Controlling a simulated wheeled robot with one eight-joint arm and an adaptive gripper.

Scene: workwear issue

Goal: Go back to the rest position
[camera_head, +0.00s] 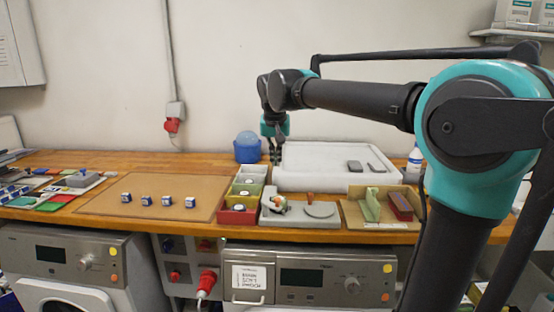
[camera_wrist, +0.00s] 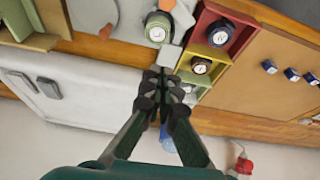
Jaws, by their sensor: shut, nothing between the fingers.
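My gripper (camera_head: 275,156) hangs from my arm over the back of the wooden counter, in front of the white wall. It stands above the gap between the bins and the white tray. In the wrist view my gripper (camera_wrist: 162,78) has its fingers together with nothing between them. The fingertips cover part of the bin nearest the wall.
The white tray (camera_head: 300,181) holds two grey pieces. A red bin (camera_head: 228,216), other bins, a grey fixture (camera_head: 290,219) and a cardboard tray (camera_head: 352,222) line the front. Several small blue-and-white items stand on the brown mat (camera_head: 165,184). A blue container (camera_head: 247,150) stands behind.

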